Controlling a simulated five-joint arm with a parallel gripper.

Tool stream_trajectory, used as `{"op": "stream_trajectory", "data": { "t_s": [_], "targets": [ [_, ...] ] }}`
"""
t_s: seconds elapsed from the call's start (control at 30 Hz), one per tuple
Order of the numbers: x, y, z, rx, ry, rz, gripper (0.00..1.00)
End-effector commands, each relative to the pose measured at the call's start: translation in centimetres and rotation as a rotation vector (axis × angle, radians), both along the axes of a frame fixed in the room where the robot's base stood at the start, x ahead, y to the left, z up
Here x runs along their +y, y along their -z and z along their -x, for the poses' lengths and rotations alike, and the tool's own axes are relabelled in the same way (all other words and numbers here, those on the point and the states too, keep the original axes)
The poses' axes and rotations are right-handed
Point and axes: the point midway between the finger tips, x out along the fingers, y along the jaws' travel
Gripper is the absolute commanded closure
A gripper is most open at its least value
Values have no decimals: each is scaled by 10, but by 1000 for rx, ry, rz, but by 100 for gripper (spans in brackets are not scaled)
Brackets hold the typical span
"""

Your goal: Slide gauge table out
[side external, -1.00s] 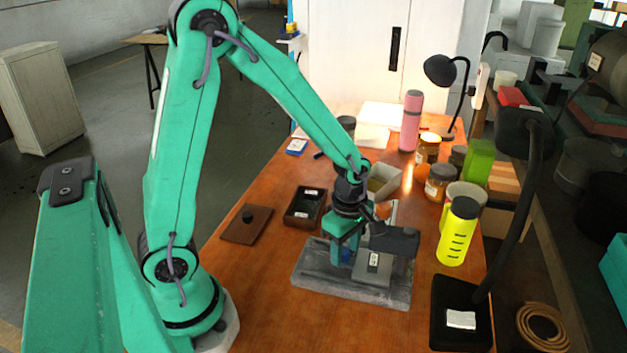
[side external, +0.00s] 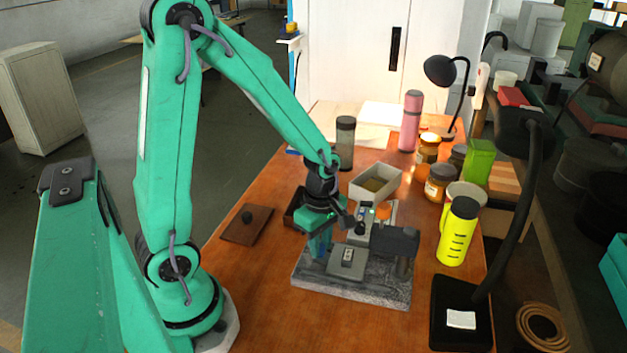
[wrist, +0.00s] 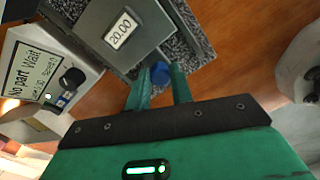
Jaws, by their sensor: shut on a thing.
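The gauge table (side external: 345,266) is a grey metal plate with a block marked "20.00", on a speckled granite base (side external: 375,291). In the wrist view the table (wrist: 100,27) shows at the top, with its blue knob (wrist: 160,73) between my fingers. My gripper (side external: 320,249) is shut on this blue knob at the table's left side. In the wrist view my gripper (wrist: 162,82) covers part of the knob.
A control box (side external: 360,222) stands behind the base; in the wrist view its sign reads "No part Wait!" (wrist: 30,72). A dark tray (side external: 294,207) is partly behind my gripper. A wooden lid (side external: 247,226) lies left. A yellow bottle (side external: 458,232) and lamp base (side external: 462,312) stand right.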

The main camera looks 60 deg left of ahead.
Motion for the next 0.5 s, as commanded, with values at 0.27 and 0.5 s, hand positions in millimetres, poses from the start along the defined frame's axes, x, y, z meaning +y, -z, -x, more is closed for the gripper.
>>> {"op": "stream_trajectory", "data": {
  "t_s": [0.27,0.5],
  "targets": [
    [27,-1,24,-10,-5,-1,100],
    [32,-1,30,-8,-3,-2,100]
  ]
}}
